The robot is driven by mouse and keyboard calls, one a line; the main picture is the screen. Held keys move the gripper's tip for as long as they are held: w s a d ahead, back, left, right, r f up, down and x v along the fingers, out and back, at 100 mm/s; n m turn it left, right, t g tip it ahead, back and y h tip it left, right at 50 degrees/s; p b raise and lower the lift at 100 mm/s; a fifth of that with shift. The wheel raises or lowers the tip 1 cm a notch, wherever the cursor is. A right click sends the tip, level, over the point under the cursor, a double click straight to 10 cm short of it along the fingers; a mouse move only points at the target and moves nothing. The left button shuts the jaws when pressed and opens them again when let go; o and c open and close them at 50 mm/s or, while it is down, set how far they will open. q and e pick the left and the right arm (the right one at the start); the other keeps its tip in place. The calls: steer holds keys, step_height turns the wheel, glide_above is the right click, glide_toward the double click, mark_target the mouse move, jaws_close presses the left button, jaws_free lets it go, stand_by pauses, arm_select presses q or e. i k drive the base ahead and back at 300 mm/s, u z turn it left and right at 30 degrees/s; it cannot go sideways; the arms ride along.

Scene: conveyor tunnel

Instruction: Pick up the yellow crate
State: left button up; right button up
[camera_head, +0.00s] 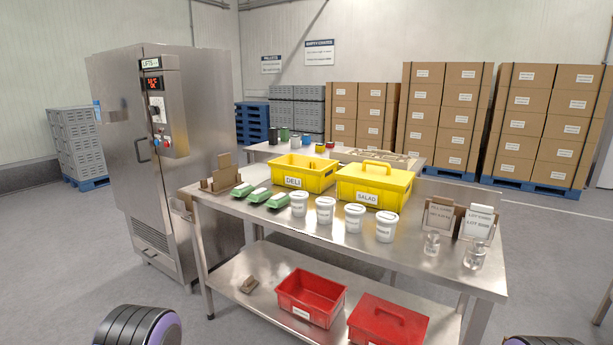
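Two yellow crates stand side by side on the steel table. The yellow crate labelled DELI (317,183) is on the left and has an open top. The yellow crate labelled SALAD (392,184) is on the right, closer to me, with a closed top and a raised handle. Nothing touches either crate from my side. Neither gripper shows; only dark rounded parts of my arms show at the bottom edge.
The steel table (262,222) also bears green egg cartons (254,192), several white tubs (325,209), glass jars (432,244) and card holders (440,215). Red crates (313,298) sit on its lower shelf. A steel cabinet (130,185) stands left.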

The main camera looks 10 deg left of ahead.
mark_target(292, 170)
steer(key=u, duration=1.95)
steer(key=i, duration=3.65)
steer(key=z, duration=3.85)
